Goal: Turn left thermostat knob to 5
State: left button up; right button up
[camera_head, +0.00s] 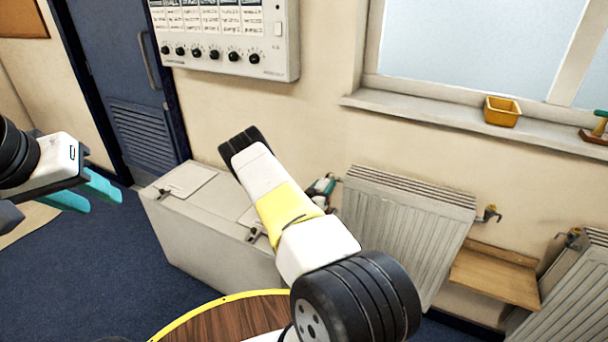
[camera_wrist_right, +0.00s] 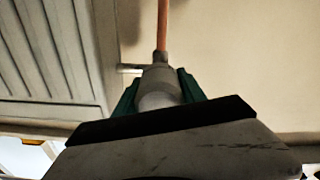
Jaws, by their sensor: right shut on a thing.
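The left radiator's thermostat knob (camera_wrist_right: 160,88) is a pale grey, rounded cylinder below a copper pipe in the right wrist view. My right gripper (camera_wrist_right: 158,92) is shut on it, with one dark green finger on each side. In the head view my right gripper (camera_head: 322,187) shows only as a small teal patch at the left end of the left radiator (camera_head: 400,225), partly hidden by my arm. The number on the knob cannot be read. My left gripper (camera_head: 92,192) is open and empty at the left, its teal fingers apart, far from the knob.
A grey chest (camera_head: 205,225) stands against the wall behind my right arm. A wooden shelf (camera_head: 497,275) and a second radiator (camera_head: 570,300) are at the right. A round wooden table (camera_head: 225,322) is at the front. A yellow box (camera_head: 502,112) sits on the windowsill.

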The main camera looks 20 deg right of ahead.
jog(key=o, duration=1.4)
jog(key=shift+c, duration=0.2)
jog(key=v, duration=0.8)
